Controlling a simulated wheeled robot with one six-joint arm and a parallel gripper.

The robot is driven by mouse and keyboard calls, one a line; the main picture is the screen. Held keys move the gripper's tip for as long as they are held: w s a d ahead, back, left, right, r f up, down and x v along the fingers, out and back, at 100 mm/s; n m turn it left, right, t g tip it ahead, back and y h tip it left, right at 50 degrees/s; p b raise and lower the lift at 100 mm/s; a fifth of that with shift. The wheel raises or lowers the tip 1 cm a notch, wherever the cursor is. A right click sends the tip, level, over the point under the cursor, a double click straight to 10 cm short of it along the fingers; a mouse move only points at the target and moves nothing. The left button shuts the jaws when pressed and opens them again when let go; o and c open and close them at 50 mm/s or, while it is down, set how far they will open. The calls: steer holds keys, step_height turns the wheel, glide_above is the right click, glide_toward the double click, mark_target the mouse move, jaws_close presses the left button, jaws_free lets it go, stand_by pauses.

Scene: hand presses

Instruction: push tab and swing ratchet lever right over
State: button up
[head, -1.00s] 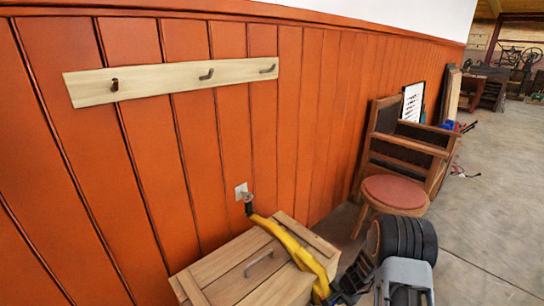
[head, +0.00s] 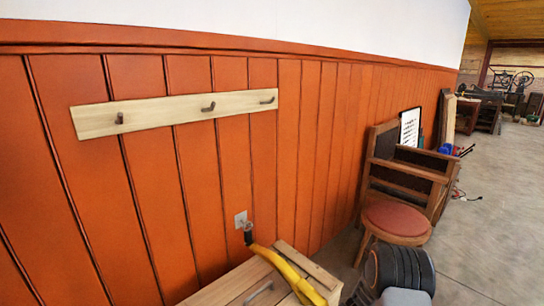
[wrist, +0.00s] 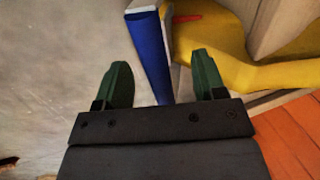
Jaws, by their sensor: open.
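A yellow curved tool body (head: 290,272) with a dark end lies over the wooden cabinet in the head view. It also shows at the upper right of the wrist view (wrist: 235,65). A blue handle (wrist: 150,55) with a pale end stands beside the yellow body in the wrist view. A small red piece (wrist: 186,18) shows by the yellow body; I cannot tell if it is the tab. My gripper (wrist: 160,78) is open. In the wrist view the blue handle shows between its two green fingers; I cannot tell whether they touch it.
The wooden cabinet (head: 234,285) stands against the orange panelled wall (head: 150,200). A hook rail (head: 165,112) is above it. A chair with a red seat (head: 397,217) stands to the right along the wall. The concrete floor (head: 490,220) farther right is mostly clear.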

steer(key=p+v, duration=0.4)
steer(key=v, duration=0.4)
steer(key=shift+p, duration=0.35)
steer(key=shift+s, duration=0.1)
